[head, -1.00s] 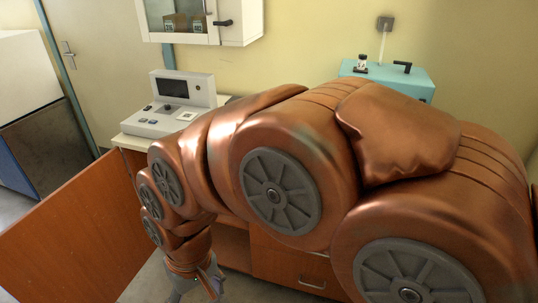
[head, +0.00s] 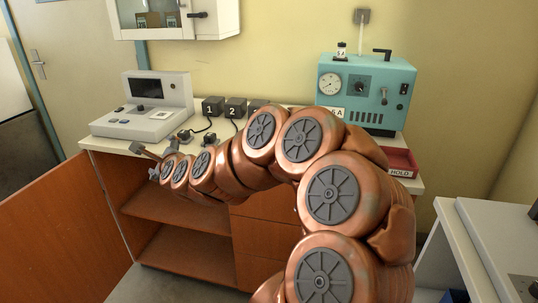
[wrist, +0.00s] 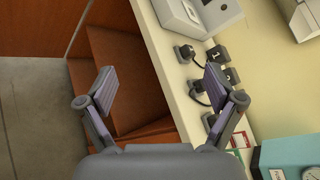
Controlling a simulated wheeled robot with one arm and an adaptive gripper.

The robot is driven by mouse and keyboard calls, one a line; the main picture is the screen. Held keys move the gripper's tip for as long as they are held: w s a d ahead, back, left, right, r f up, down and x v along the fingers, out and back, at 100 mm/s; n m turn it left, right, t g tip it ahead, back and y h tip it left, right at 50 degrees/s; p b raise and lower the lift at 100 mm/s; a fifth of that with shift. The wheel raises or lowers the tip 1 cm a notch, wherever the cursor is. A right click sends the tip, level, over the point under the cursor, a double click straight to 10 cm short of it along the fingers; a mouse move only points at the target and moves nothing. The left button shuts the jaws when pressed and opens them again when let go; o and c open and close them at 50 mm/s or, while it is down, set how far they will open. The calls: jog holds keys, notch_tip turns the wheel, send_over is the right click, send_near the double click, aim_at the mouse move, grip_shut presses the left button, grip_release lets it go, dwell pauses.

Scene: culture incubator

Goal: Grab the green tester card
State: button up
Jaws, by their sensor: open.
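My gripper (wrist: 160,85) is open, with nothing between its two fingers in the wrist view. In the head view my gripper (head: 149,162) is at the counter's front edge, left of the black blocks and partly hidden by my own arm. My arm covers part of the counter in the head view.
A grey tester console (head: 145,107) stands on the counter's left end. Black blocks numbered 1 and 2 (head: 222,106) sit behind cabled plugs (head: 205,140). Open shelves (head: 180,215) are below the counter.

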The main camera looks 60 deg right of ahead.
jog(key=s+d+f+m+g+h+b, duration=0.1)
jog(key=s+d+f+m+g+h, duration=0.1)
jog(key=d+m, duration=0.4)
jog(key=s+d+f+m+g+h+b, duration=0.2)
jog(key=s+d+m+h, duration=0.3)
jog(key=d, duration=0.5)
jog(key=s+d+f+m+g+h+b, duration=0.2)
jog(key=s+d+m+g+h, duration=0.1)
jog(key=s+d+m, duration=0.4)
jog(key=shift+s+d+m+g+h, duration=0.1)
jog(key=shift+d+m+g+h, duration=0.35)
jog(key=shift+d+h, duration=0.4)
jog(key=shift+d+r, duration=0.15)
jog(key=shift+d, duration=0.6)
jog(key=shift+p+x, duration=0.4)
jog(key=shift+x, duration=2.85)
jog(key=shift+s, duration=0.1)
jog(key=c, duration=1.1)
